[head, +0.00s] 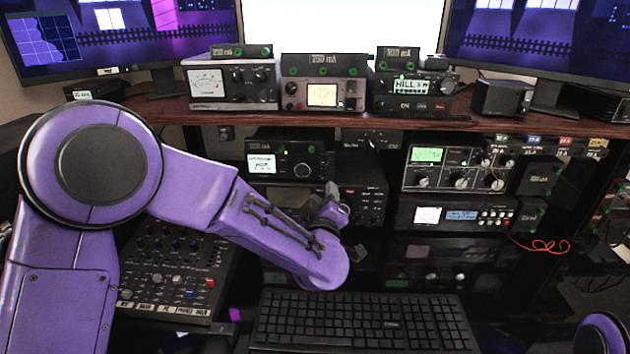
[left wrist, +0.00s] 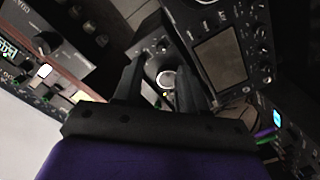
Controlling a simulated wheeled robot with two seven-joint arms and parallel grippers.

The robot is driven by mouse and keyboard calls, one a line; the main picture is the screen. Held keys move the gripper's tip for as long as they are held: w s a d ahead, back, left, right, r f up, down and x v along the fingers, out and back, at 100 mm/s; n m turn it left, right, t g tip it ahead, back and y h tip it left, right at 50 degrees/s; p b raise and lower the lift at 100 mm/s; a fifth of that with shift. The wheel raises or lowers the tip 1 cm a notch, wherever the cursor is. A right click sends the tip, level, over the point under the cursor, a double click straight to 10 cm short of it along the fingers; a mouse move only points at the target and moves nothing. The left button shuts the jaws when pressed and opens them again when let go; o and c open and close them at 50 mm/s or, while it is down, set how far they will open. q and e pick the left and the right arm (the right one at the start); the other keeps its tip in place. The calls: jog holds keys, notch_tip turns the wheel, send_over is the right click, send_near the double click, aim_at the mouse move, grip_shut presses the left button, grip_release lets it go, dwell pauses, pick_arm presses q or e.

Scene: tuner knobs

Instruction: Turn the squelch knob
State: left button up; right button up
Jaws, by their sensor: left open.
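My left arm reaches into the equipment rack under the shelf. My left gripper (head: 334,192) is in front of the rack units there, its fingers partly hidden by the arm. In the left wrist view the gripper (left wrist: 160,72) is open, with one dark finger on each side of a round light-coloured knob (left wrist: 167,78). I cannot tell whether the fingers touch it. No squelch label is readable, so I cannot tell which knob is the squelch knob. A black radio (head: 288,160) with a small lit screen and a round knob is just above the gripper. My right gripper is out of view.
A silver-faced unit (head: 459,168) with several knobs is right of the gripper, above a unit with lit displays (head: 460,214). A keyboard (head: 362,320) lies in front. A mixer panel (head: 172,265) is below my left arm. The wooden shelf (head: 330,117) runs above.

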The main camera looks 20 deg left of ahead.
aim_at(324, 177)
pick_arm(q)
jog(key=x, duration=0.7)
jog(key=shift+a+f+p, duration=0.1)
jog(key=shift+a+p, duration=0.05)
jog(key=shift+p, duration=0.15)
jog(key=shift+c, duration=0.3)
grip_shut()
jog(key=m+p, duration=0.3)
jog(key=shift+r, duration=0.4)
jog(key=shift+f+m+p, duration=0.25)
jog(key=shift+m+p, duration=0.4)
jog(key=shift+m, duration=0.55)
jog(key=shift+f, duration=0.15)
